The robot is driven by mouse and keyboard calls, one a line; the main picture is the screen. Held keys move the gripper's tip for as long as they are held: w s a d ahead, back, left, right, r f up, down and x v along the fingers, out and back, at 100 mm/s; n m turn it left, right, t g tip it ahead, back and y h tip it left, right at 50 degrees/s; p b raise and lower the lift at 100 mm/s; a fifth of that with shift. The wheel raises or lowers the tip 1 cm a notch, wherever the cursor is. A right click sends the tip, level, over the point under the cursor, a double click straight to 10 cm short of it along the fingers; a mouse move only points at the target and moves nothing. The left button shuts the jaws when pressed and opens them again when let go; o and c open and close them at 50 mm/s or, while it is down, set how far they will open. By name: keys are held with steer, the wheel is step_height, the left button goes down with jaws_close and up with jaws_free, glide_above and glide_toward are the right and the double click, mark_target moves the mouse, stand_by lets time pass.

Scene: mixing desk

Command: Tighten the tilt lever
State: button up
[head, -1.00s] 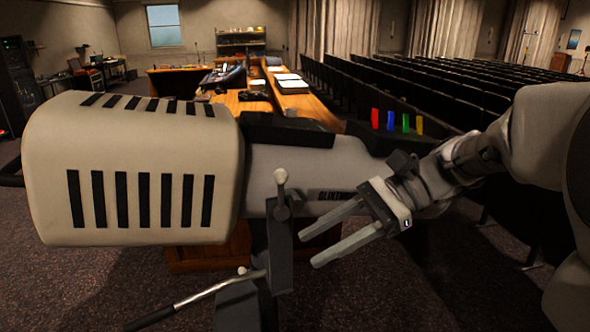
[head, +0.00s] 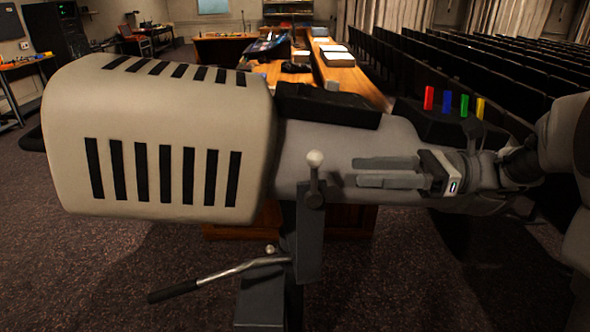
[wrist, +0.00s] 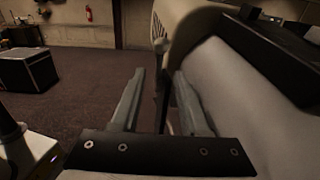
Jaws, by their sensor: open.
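The tilt lever, as far as I can tell, is the short upright lever (head: 315,172) with a white ball knob on the bracket beside the big lamp (head: 165,140). My gripper (head: 358,172) is open and empty. It lies level to the right of the lever, its fingers pointing left at about the lever's height, with a gap between them. The fingers also show in the wrist view (wrist: 160,74), apart from each other. The lever's base is partly hidden in the wrist view.
A long handle with a black grip (head: 172,292) juts left below the lamp, near a second small knob (head: 270,249). The grey barrel (head: 325,140) lies close behind my fingers. Coloured tabs (head: 463,104) stand on top at right. Carpet is clear at lower right.

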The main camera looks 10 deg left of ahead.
mark_target(315, 173)
steer(key=p+x, duration=0.1)
steer(key=x, duration=1.1)
steer(key=shift+a, duration=0.1)
jaws_close()
stand_by(1.0)
